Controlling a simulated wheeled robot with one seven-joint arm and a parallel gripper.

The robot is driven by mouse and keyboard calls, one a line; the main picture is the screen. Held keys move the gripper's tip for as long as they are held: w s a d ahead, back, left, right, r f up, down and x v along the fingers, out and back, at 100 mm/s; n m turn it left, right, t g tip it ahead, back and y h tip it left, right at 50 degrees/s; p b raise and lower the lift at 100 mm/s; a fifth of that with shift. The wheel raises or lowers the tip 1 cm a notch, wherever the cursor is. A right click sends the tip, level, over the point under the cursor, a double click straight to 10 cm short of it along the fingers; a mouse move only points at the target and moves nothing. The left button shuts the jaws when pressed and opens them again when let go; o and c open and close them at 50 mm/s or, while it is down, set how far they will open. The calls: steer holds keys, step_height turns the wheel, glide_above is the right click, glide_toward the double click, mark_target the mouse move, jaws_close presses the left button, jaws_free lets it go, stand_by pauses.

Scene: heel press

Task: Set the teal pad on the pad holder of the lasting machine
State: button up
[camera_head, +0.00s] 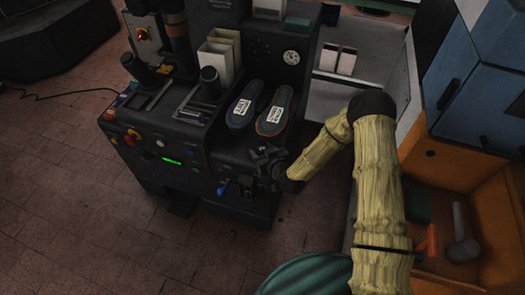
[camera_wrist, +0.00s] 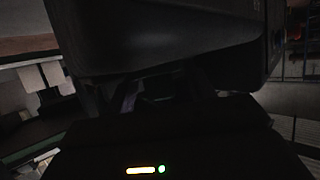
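The black lasting machine (camera_head: 205,150) stands in the middle of the head view, with two shoe soles (camera_head: 258,112) lying on its top. My gripper (camera_head: 266,160) is at the machine's front right corner, just below the soles. In the wrist view, my dark fingers (camera_wrist: 165,88) reach toward a large black body (camera_wrist: 160,35) close ahead. A faint greenish patch shows between them, but it is too dark to tell whether it is the teal pad. I cannot tell the pad holder from the machine's other dark parts.
An orange drawer (camera_head: 475,190) at the right holds a dark green flat thing (camera_head: 417,204), a red-handled tool and a hammer (camera_head: 462,235). A ribbed teal round thing (camera_head: 305,274) is at the bottom. A blue-knobbed lever (camera_head: 223,188) sticks out of the machine's front.

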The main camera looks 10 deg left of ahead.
steer(key=shift+o, duration=0.9)
steer(key=shift+r, duration=0.15)
steer(key=p+v, duration=0.1)
steer(key=v, duration=1.1)
steer(key=shift+d, duration=0.1)
